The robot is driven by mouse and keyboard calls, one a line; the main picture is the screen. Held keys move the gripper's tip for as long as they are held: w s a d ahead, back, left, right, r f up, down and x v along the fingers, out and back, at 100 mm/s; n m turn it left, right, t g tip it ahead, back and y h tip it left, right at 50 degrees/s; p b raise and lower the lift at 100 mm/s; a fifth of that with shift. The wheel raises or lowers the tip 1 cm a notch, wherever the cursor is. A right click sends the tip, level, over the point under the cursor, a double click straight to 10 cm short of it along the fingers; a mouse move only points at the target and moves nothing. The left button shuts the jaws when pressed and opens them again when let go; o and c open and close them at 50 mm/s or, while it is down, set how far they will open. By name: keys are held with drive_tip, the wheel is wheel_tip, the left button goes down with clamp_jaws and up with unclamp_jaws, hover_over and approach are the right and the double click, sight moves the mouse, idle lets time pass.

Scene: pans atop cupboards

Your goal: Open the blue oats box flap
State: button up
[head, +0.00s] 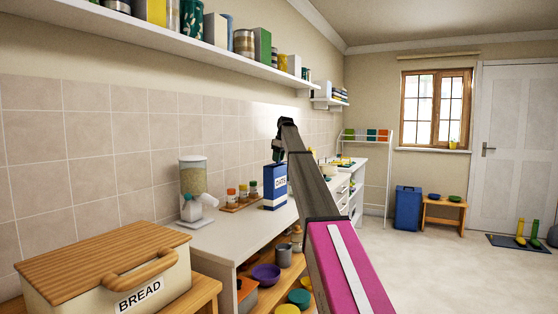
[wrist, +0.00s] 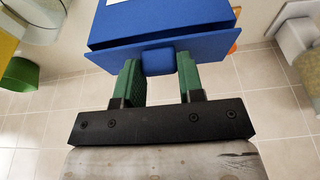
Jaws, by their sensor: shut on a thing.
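The blue oats box (head: 275,188) stands upright on the white counter in the head view, with a white label on its front. In the wrist view the blue box (wrist: 170,28) fills the top of the picture, and a blue tab (wrist: 158,61) sticks out from its near edge. My gripper (wrist: 158,75) has green fingers on either side of this tab and is shut on it. In the head view my gripper (head: 279,150) is at the top of the box, small and partly hidden by my arm.
On the counter (head: 215,232), a spice rack (head: 242,198) and a cereal dispenser (head: 193,178) stand left of the box. A bread bin (head: 105,275) is at the near left. Bowls and mugs sit on the shelf below.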

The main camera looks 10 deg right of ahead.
drive_tip(key=shift+w+a+r+g+h, duration=0.4)
drive_tip(key=shift+g+h, duration=0.25)
drive_tip(key=shift+h, duration=0.2)
drive_tip(key=shift+w+a+r+g+h, duration=0.25)
drive_tip(key=shift+a+r+g+h, duration=0.15)
drive_tip(key=shift+g+h, duration=0.35)
drive_tip(key=o, duration=0.9)
drive_tip(key=shift+o, duration=0.2)
drive_tip(key=shift+f, duration=0.1)
